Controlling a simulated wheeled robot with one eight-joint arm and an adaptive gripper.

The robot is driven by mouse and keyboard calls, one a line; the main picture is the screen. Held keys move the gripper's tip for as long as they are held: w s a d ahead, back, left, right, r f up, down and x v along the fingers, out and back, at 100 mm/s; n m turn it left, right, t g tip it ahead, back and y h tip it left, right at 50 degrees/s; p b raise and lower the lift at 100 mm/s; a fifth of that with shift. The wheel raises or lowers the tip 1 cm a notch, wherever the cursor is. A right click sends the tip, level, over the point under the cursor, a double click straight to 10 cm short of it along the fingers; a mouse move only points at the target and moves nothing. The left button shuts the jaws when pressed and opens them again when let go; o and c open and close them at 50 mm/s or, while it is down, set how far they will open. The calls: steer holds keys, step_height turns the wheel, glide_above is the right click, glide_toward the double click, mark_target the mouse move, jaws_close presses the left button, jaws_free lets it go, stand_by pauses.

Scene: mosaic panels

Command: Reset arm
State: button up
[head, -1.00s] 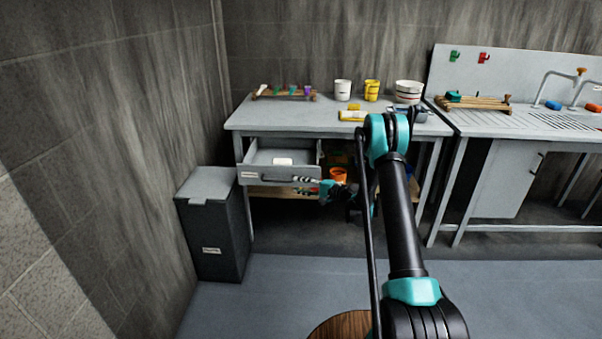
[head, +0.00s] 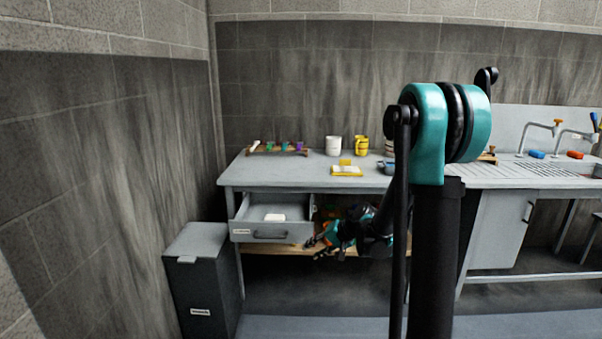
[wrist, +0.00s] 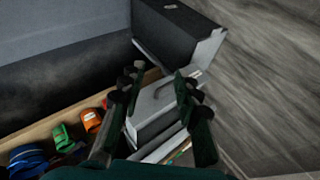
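My gripper (head: 314,248) is in front of the desk, just right of the open drawer (head: 272,234), with its fingers pointing left. In the wrist view my gripper (wrist: 157,92) has its two fingers spread apart, with nothing held between them. The grey drawer shows beyond and between the fingers in the wrist view. A white block (head: 275,217) lies inside the drawer. My raised arm hides part of the desk's right side and the sink counter in the head view.
A grey bin (head: 197,258) stands left of the desk (head: 290,170). A white mug (head: 333,145), a yellow mug (head: 361,146) and a rack (head: 278,149) stand on top. Orange (wrist: 91,120) and green (wrist: 63,137) items lie on the lower shelf. The floor in front is clear.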

steer(key=s+d+f+n+h, duration=0.1)
steer(key=s+d, duration=0.3)
steer(key=s, duration=0.4)
steer(key=s+d+f+n+h, duration=0.1)
steer(key=s+d+h, duration=0.3)
steer(key=s, duration=0.5)
steer(key=s+d+f+h, duration=0.1)
steer(key=s+d+h, duration=0.1)
steer(key=s+d, duration=0.4)
steer(key=s, duration=0.3)
steer(key=shift+s+d+n+g+h, duration=0.25)
steer(key=shift+n+g+h, duration=0.05)
steer(key=shift+n+g, duration=0.1)
